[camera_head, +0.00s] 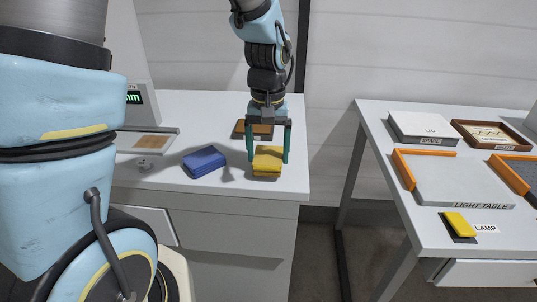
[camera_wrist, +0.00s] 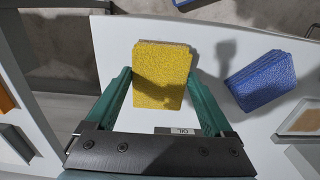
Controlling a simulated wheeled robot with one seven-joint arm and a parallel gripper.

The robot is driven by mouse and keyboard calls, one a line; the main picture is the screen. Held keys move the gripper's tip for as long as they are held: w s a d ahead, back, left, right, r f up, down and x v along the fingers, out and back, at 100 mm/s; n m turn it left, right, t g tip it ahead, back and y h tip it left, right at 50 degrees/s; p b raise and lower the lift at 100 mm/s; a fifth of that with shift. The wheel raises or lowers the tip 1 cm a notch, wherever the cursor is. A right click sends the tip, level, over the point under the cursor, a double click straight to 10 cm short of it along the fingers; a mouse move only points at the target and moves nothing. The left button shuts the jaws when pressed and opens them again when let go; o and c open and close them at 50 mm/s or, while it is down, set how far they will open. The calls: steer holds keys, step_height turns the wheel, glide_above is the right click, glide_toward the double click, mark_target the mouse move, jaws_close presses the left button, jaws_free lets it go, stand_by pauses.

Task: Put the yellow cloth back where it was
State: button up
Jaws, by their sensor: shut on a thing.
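The yellow cloth (camera_head: 267,160) is a folded block at the right front of the left white table. It also shows in the wrist view (camera_wrist: 161,72). My gripper (camera_head: 268,157) points down over it, with its green fingers on either side, shut on the cloth. In the wrist view my gripper (camera_wrist: 165,85) has a finger along each side of the cloth. I cannot tell whether the cloth touches the table or hangs just above it.
A blue folded cloth (camera_head: 204,161) lies left of the yellow one. A brown pad (camera_head: 253,130) lies behind my gripper. The right table holds a light table (camera_head: 450,180), bins and a yellow lamp switch (camera_head: 459,225). A gap separates the tables.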

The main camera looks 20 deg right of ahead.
mark_target(268, 157)
steer(key=shift+f, duration=0.6)
steer(key=shift+f, duration=0.1)
steer(key=shift+f, duration=0.15)
steer(key=o, duration=0.9)
steer(key=shift+r, duration=0.2)
step_height(268, 157, up, 12)
steer(key=b, duration=0.1)
steer(key=w+a+f, duration=0.1)
steer(key=a, duration=0.4)
steer(key=w+a+f+n, duration=0.1)
steer(key=a+f, duration=0.1)
steer(key=a, duration=0.3)
steer(key=w+a+f+n, duration=0.1)
steer(key=w+a+f, duration=0.1)
steer(key=a, duration=0.3)
steer(key=shift+f+t, duration=0.25)
steer(key=shift+t, duration=0.15)
steer(key=shift+n+t, duration=0.4)
steer(key=shift+n, duration=0.5)
steer(key=a+f, duration=0.1)
steer(key=a, duration=0.2)
steer(key=s+a+f, duration=0.1)
steer(key=a, duration=0.2)
steer(key=s+a+f, duration=0.1)
steer(key=a, duration=0.3)
steer(key=shift+f, duration=0.3)
